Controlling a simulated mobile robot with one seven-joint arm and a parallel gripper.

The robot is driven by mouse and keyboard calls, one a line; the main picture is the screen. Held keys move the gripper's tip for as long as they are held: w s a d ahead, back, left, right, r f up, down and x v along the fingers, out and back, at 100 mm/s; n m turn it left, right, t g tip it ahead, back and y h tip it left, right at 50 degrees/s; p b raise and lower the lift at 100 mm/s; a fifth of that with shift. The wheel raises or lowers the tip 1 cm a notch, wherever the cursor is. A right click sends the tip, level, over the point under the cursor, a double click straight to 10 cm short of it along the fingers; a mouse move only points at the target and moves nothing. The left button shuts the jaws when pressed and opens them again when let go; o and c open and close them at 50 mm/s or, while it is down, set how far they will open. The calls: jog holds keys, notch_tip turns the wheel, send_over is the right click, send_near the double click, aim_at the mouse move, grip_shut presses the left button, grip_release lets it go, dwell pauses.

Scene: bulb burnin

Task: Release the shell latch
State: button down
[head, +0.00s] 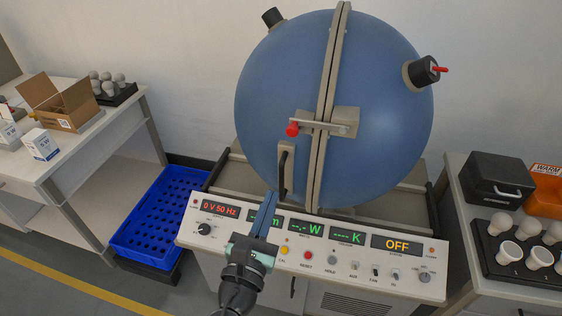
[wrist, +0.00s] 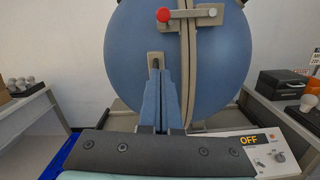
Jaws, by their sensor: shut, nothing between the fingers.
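The shell is a large blue sphere (head: 270,80) split by an upright beige flange seam (head: 330,90). The shell latch (head: 322,126) is a grey bar lying across the seam, with a red knob (head: 292,129) at its left end. In the wrist view the red knob (wrist: 163,15) is at the top, with the latch bar (wrist: 195,13) to its right. A dark handle (head: 283,170) on a beige plate sits below the latch, left of the seam. My gripper (head: 268,201) is shut and empty, below the latch and apart from it in the picture. Its fingers (wrist: 163,105) partly cover the handle plate in the wrist view.
A control panel (head: 320,263) with displays and switches runs below the sphere; its status reads OFF. A blue crate (head: 150,225) stands at left, beside a table with a cardboard box (head: 62,105). Bulbs (head: 509,252) and a black case (head: 498,178) are at right.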

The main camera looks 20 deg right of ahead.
aim_at(283, 164)
jog(key=p+x, duration=0.1)
jog(key=x, duration=0.9)
jog(key=shift+d+r, duration=0.1)
jog(key=r+p, duration=0.3)
jog(key=shift+d+r, duration=0.25)
jog(key=shift+r, duration=0.1)
jog(key=shift+r+m, duration=0.3)
jog(key=shift+m, duration=0.1)
